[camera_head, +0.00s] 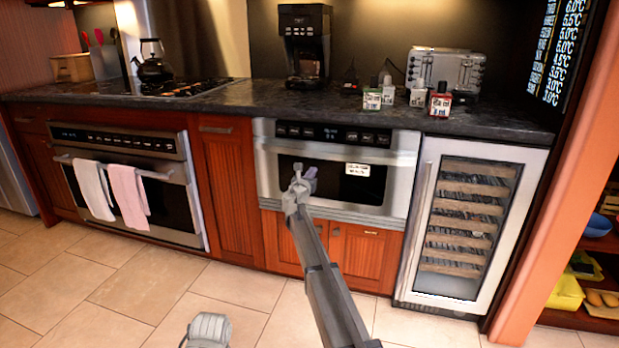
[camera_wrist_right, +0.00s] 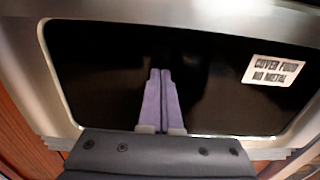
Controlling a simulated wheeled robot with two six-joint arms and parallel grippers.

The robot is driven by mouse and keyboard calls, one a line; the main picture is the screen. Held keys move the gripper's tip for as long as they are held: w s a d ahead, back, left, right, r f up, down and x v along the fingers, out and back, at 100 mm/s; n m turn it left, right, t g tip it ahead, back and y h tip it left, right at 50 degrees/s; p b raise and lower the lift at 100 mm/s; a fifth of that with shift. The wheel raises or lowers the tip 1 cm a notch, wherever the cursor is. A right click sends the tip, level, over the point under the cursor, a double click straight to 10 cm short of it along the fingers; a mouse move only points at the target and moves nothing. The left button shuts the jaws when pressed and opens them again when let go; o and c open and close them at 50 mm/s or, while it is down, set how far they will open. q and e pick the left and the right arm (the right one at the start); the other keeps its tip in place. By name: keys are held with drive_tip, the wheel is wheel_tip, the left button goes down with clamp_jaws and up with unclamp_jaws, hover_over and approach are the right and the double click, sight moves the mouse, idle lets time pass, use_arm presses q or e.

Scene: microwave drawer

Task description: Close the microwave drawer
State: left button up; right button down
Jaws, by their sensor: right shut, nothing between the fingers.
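The microwave drawer (camera_head: 385,185) is a steel front with a dark window and a white label, set under the counter in the head view. Its face looks about level with the cabinets around it; I cannot tell whether a small gap is left. My right gripper (camera_head: 306,175) is in front of the window, left of the label. In the right wrist view the dark window (camera_wrist_right: 215,95) fills most of the picture, and my right gripper's purple fingers (camera_wrist_right: 160,85) are together and empty, pointing at it. Contact cannot be told. At the bottom of the head view a grey part of mine shows; no left fingers are visible.
An oven (camera_head: 130,180) with two towels (camera_head: 128,195) on its handle stands at the left. A wine cooler (camera_head: 465,225) is right of the drawer. Wooden cabinet doors (camera_head: 365,252) are below it. The dark counter (camera_head: 260,98) runs above. The tiled floor (camera_head: 100,290) in front is clear.

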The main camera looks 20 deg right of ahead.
drive_tip(key=shift+w+d+r, duration=0.1)
drive_tip(key=shift+w+d, duration=0.2)
drive_tip(key=shift+w, duration=0.2)
use_arm(q)
drive_tip(key=shift+s+a, duration=0.1)
drive_tip(key=shift+a, duration=0.25)
use_arm(e)
drive_tip(key=v, duration=1.5)
drive_tip(key=s+a+f+m+g+y+p, duration=0.1)
drive_tip(key=s+a+f+m+g+y, duration=0.4)
drive_tip(key=s, duration=1)
drive_tip(key=s+a+f+m+g, duration=0.5)
drive_tip(key=s+a+f+m, duration=0.5)
drive_tip(key=s, duration=0.5)
drive_tip(key=s+a+f+m+g+y+p, duration=0.1)
drive_tip(key=s+a+f+m+g+y, duration=0.3)
drive_tip(key=s+m, duration=0.85)
use_arm(q)
wheel_tip(320, 180, up, 40)
drive_tip(key=p, duration=3.8)
use_arm(e)
drive_tip(key=s+a+r+n, duration=0.1)
drive_tip(key=s+r, duration=0.1)
drive_tip(key=r, duration=1.6)
drive_tip(key=s+a+r+n+g, duration=0.1)
drive_tip(key=r, duration=1.8)
drive_tip(key=shift+s+a, duration=0.25)
drive_tip(key=shift+s, duration=0.1)
